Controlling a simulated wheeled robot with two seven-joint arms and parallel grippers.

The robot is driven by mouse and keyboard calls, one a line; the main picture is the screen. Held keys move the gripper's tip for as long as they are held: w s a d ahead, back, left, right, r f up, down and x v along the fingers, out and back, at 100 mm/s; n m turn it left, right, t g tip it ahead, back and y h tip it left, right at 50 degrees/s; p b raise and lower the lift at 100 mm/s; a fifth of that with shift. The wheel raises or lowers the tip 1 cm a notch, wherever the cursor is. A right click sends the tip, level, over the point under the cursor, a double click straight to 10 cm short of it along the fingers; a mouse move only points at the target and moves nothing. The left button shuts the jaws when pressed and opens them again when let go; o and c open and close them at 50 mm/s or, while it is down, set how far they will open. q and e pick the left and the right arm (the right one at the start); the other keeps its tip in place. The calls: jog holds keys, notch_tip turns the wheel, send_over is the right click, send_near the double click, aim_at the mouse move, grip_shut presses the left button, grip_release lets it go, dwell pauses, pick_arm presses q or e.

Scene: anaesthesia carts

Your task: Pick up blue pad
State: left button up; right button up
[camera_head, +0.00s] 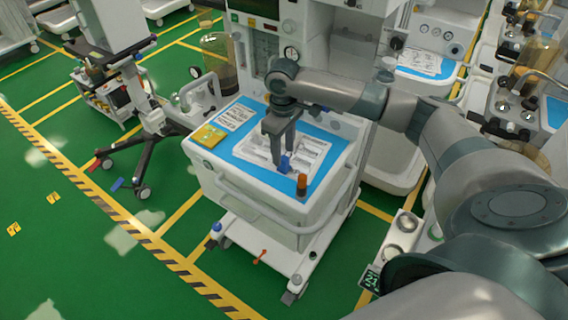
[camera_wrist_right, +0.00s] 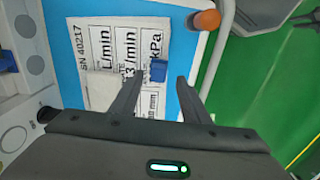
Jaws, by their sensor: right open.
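The blue pad (camera_head: 285,164) is a small blue block on the printed white sheet on top of the white cart. It also shows in the right wrist view (camera_wrist_right: 158,70), between and slightly beyond the fingertips. My right gripper (camera_head: 282,158) points down over the sheet, close to the pad. In the wrist view the right gripper (camera_wrist_right: 160,77) has its two fingers apart, one on each side of the pad. I cannot tell whether either finger touches it. My left gripper is not in view.
The cart top (camera_head: 325,179) has a blue mat (camera_head: 243,152) under the sheet. An orange-capped bottle (camera_head: 302,184) stands near the right front corner, close to the gripper. A yellow packet (camera_head: 208,136) lies at the left.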

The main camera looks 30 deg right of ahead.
aim_at(284, 158)
jog(key=shift+f, duration=0.4)
notch_tip(284, 158, down, 3)
jog(key=shift+d+f+p, duration=0.1)
jog(key=shift+d+p, duration=0.05)
jog(key=shift+p, duration=0.7)
jog(key=shift+f, duration=0.3)
jog(key=shift+c, duration=0.3)
jog(key=c, duration=0.9)
